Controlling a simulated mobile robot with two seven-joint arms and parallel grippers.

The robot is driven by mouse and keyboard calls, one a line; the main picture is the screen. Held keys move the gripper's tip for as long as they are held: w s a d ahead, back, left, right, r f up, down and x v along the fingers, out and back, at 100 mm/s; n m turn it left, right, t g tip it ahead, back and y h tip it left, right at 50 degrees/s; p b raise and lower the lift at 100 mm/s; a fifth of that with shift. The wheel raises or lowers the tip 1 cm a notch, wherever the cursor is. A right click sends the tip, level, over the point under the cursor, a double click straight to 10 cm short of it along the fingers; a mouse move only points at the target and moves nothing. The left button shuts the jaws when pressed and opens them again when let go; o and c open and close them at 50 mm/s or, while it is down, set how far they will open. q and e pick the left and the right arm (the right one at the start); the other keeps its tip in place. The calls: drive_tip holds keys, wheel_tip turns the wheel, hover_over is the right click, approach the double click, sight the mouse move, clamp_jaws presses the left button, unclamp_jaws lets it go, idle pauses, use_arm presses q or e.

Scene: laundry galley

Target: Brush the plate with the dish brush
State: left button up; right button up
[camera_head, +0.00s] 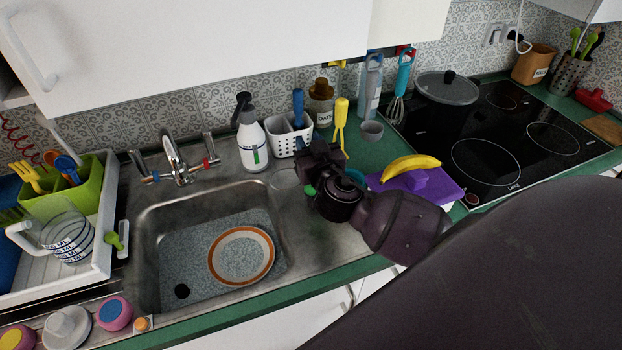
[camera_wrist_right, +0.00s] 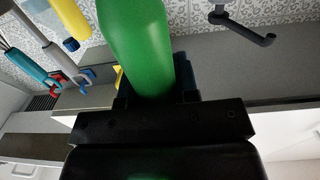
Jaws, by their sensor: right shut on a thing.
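The plate (camera_head: 241,257), white with an orange-brown rim, lies in the sink basin, toward its right side. My right gripper (camera_head: 309,172) is above the counter just right of the sink, apart from the plate. It is shut on a smooth green handle, which I take to be the dish brush (camera_wrist_right: 137,45); this fills the top middle of the right wrist view. In the head view only a small green bit shows beside the gripper. The brush head cannot be made out. My left gripper is not in view.
The tap (camera_head: 175,160) is at the sink's back edge. A banana (camera_head: 411,166) lies on a purple block (camera_head: 430,187) at right. A dish rack (camera_head: 98,250) stands left.

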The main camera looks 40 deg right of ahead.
drive_tip(key=shift+r+p, duration=0.45)
drive_tip(key=shift+r, duration=1.05)
drive_tip(key=shift+s, duration=0.1)
